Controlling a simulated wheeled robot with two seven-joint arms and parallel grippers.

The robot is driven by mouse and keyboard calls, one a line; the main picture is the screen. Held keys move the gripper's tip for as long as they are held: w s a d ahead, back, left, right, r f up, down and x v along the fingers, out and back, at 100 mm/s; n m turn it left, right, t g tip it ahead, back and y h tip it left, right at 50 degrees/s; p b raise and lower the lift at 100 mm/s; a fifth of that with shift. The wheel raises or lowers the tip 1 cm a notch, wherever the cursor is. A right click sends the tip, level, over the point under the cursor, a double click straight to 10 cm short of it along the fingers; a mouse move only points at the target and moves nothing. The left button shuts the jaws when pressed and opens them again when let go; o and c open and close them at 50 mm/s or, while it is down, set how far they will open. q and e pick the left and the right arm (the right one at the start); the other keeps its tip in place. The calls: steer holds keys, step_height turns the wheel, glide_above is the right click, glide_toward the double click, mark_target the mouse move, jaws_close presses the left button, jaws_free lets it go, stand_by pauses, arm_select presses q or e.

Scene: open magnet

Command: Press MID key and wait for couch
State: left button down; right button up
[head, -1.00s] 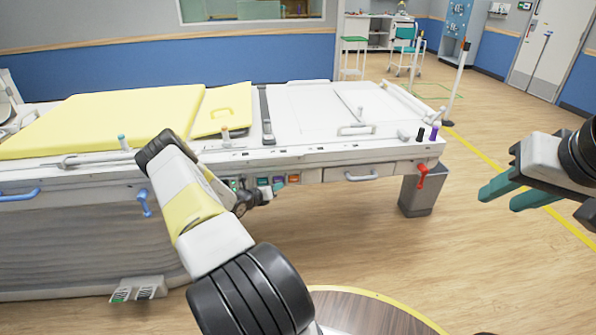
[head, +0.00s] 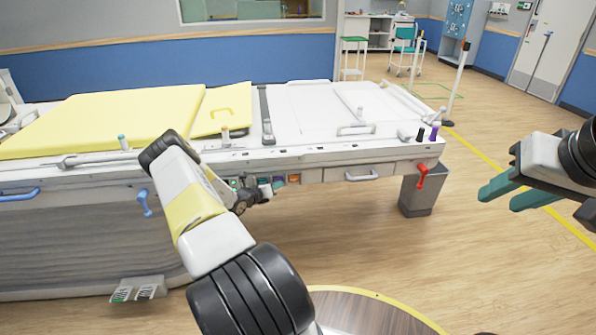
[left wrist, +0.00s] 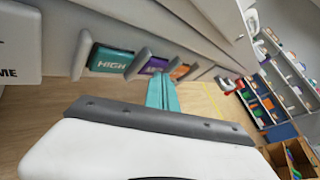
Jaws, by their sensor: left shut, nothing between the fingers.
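The couch (head: 305,110) is a long white table with a yellow pad. Its side panel carries a row of coloured keys. In the left wrist view the teal key reads HIGH (left wrist: 110,60). Beside it is the purple key (left wrist: 153,65), its lettering partly visible, which I take as MID. My left gripper (left wrist: 161,79) is shut and empty, its teal fingertips at the purple key's lower edge. I cannot tell whether they touch it. In the head view my left gripper (head: 275,187) is at the panel. My right gripper (head: 499,200) is open and empty, away from the couch.
An orange key (left wrist: 180,71) sits right of the purple one. A red handle (head: 422,176) and a blue handle (head: 144,203) stick out of the couch side. A grey block (head: 422,192) stands under the couch's right end. Floor at right is clear.

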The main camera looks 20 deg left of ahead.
arm_select(q)
steer(key=shift+w+a, duration=0.1)
steer(key=shift+w, duration=0.1)
stand_by(0.3)
steer(key=shift+s, duration=0.1)
steer(key=shift+s+d, duration=0.4)
steer(key=shift+s, duration=0.25)
steer(key=shift+s+d, duration=0.5)
steer(key=shift+s, duration=0.3)
steer(key=shift+s+d, duration=0.45)
steer(key=shift+s, duration=0.2)
steer(key=shift+s+d, duration=0.4)
steer(key=shift+s, duration=0.3)
steer(key=shift+s+d, duration=0.5)
steer(key=shift+s, duration=0.35)
steer(key=shift+s+d, duration=0.55)
steer(key=shift+s, duration=0.3)
steer(key=shift+s+d, duration=0.5)
steer(key=shift+s, duration=0.35)
stand_by(0.8)
